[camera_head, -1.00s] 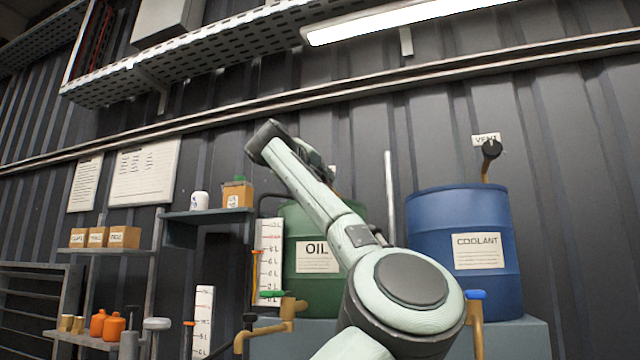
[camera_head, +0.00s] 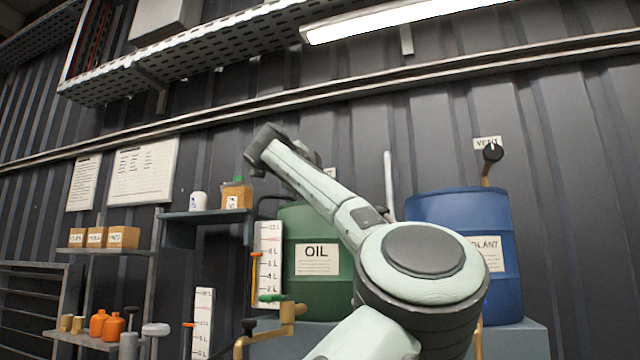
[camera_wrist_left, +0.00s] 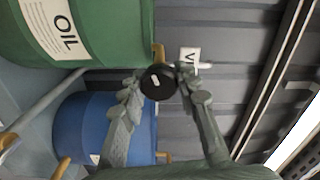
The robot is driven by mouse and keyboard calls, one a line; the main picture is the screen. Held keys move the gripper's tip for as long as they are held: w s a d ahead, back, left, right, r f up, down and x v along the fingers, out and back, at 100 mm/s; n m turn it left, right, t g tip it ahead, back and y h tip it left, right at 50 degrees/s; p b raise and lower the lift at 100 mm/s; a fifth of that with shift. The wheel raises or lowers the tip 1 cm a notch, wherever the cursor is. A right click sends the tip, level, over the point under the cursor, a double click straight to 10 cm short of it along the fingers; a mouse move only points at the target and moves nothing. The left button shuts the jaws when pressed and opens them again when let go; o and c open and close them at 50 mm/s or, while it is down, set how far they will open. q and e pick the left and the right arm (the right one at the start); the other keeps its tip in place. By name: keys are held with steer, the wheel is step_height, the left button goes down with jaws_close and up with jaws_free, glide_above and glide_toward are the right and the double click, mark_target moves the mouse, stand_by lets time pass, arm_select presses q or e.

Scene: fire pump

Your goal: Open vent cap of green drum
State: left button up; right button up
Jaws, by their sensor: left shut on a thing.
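The green drum (camera_head: 318,290) with an OIL label stands partly behind my left arm in the head view; it also shows at the upper left of the left wrist view (camera_wrist_left: 100,35). Its vent cap (camera_wrist_left: 157,83) is a round black knob with a white mark, on a brass-coloured pipe (camera_wrist_left: 158,52). My left gripper (camera_wrist_left: 160,84) is shut on the vent cap, one finger on each side. In the head view the cap and the fingers are hidden behind my arm. My right gripper is not in view.
A blue COOLANT drum (camera_head: 460,215) stands to the right with its own black vent cap (camera_head: 493,152). A shelf (camera_head: 205,215) with small containers is at the left. The wall is close behind.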

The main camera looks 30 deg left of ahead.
arm_select(q)
steer(key=shift+f+n, duration=0.1)
steer(key=shift+n, duration=1)
steer(key=o, duration=1.2)
steer(key=shift+s, duration=0.1)
steer(key=v, duration=1.1)
steer(key=shift+s+d, duration=0.2)
steer(key=shift+s, duration=0.2)
